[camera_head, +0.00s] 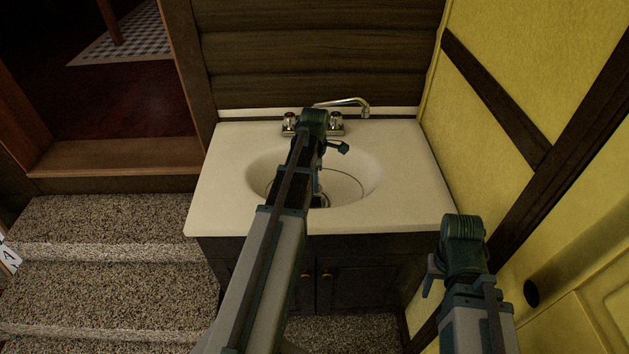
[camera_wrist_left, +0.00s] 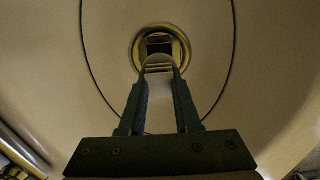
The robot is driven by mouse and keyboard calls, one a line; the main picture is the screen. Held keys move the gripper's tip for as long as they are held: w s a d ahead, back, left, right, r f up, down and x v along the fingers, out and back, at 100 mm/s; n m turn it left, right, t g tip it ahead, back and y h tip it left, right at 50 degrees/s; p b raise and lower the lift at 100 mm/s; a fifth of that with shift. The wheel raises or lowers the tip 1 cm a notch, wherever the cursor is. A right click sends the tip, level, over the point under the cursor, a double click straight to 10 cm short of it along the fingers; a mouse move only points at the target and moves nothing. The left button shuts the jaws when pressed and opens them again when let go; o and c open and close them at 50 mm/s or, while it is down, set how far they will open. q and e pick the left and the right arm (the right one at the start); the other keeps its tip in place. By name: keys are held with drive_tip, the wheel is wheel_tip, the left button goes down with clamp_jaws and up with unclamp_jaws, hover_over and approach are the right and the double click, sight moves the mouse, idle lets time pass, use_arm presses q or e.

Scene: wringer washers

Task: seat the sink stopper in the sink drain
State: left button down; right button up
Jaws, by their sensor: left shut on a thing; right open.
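The white sink basin (camera_head: 357,178) is set in a pale counter, with my left arm reaching over it. My left gripper (camera_wrist_left: 160,75) points down into the basin and is shut on a pale, round-topped piece, which looks like the sink stopper (camera_wrist_left: 158,92). The brass-coloured sink drain (camera_wrist_left: 184,48) shows just beyond the fingertips, with a dark opening. The stopper's tip overlaps the drain's near edge in the wrist view; I cannot tell whether they touch. In the head view my left arm mostly hides the stopper and drain. My right gripper (camera_head: 431,278) is open, right of the cabinet.
A chrome faucet (camera_head: 345,104) with two handles stands behind the basin, close to my left wrist. A yellow wall (camera_head: 510,50) with dark beams bounds the right side. Carpeted steps (camera_head: 105,235) lie to the left. The counter's right side (camera_head: 420,190) is clear.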

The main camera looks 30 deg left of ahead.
use_arm(q)
drive_tip(key=shift+f+b, duration=1.8)
drive_tip(key=shift+f, duration=0.2)
drive_tip(key=shift+f+b, duration=1.1)
idle(1.7)
drive_tip(key=shift+s+d+f, duration=0.1)
idle(0.9)
drive_tip(key=c, duration=0.7)
unclamp_jaws()
drive_tip(key=shift+o, duration=0.8)
drive_tip(key=shift+f, duration=0.1)
drive_tip(key=o, duration=0.5)
drive_tip(key=shift+r, duration=0.2)
